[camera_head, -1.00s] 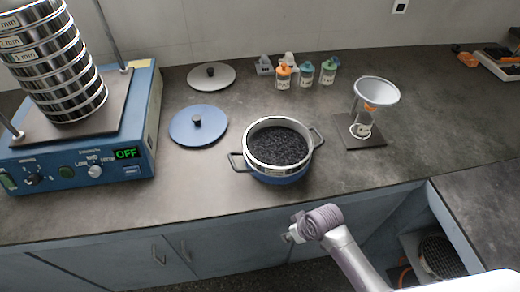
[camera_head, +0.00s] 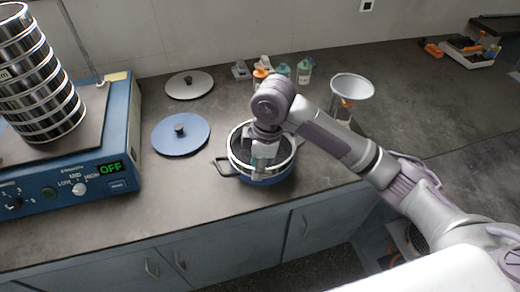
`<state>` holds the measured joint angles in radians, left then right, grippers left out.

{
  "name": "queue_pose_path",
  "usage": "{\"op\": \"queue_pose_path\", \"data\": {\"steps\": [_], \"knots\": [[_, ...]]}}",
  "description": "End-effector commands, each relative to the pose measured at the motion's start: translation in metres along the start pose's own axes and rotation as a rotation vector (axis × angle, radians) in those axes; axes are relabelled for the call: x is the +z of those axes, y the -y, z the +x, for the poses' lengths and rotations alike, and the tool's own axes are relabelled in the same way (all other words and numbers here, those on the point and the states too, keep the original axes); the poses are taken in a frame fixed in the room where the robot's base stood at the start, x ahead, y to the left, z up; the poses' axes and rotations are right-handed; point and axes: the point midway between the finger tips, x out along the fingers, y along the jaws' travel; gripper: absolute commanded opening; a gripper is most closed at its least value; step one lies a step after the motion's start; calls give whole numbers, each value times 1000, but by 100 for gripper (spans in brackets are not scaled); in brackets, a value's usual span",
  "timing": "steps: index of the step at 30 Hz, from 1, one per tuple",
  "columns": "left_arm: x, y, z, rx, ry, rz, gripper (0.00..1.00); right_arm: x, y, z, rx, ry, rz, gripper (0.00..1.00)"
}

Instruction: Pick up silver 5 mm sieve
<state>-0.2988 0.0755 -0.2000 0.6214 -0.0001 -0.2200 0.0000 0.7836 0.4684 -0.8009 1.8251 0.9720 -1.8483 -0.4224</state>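A silver ring-shaped sieve (camera_head: 236,157) sits in the top of a blue pan (camera_head: 272,181) with side handles, on the counter. Dark granules fill it; the gripper now hides much of them. A size label on it is not readable. My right gripper (camera_head: 262,158) reaches down over the sieve, with its fingers at the near side of the rim. It points downward, and the gap between its fingers is too small to judge. I cannot tell whether it touches the rim. My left gripper is not in view.
A blue shaker (camera_head: 122,140) reading OFF, with a sieve stack (camera_head: 42,90), stands left. A blue lid (camera_head: 180,134) and grey lid (camera_head: 189,84) lie behind the pan. Small bottles (camera_head: 304,72) and a funnel (camera_head: 351,86) stand behind my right arm.

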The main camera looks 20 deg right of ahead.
Motion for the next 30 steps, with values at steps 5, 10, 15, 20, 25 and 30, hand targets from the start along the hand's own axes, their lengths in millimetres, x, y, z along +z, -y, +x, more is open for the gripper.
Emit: {"op": "queue_pose_path", "data": {"steps": [5, 10, 15, 20, 25, 30], "knots": [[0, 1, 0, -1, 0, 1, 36, 19, -28, -54, -15, 110, -92, 35], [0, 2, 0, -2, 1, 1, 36, 28, -36, -74, -33, 149, -121, 35], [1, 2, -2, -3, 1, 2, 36, 32, -35, -56, -40, 154, -124, 35], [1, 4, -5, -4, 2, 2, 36, 36, -34, -23, -39, 152, -122, 35], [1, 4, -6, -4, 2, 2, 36, 39, -35, 1, -36, 151, -123, 35], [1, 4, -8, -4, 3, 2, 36, 39, -35, 11, -35, 150, -124, 35]]}}
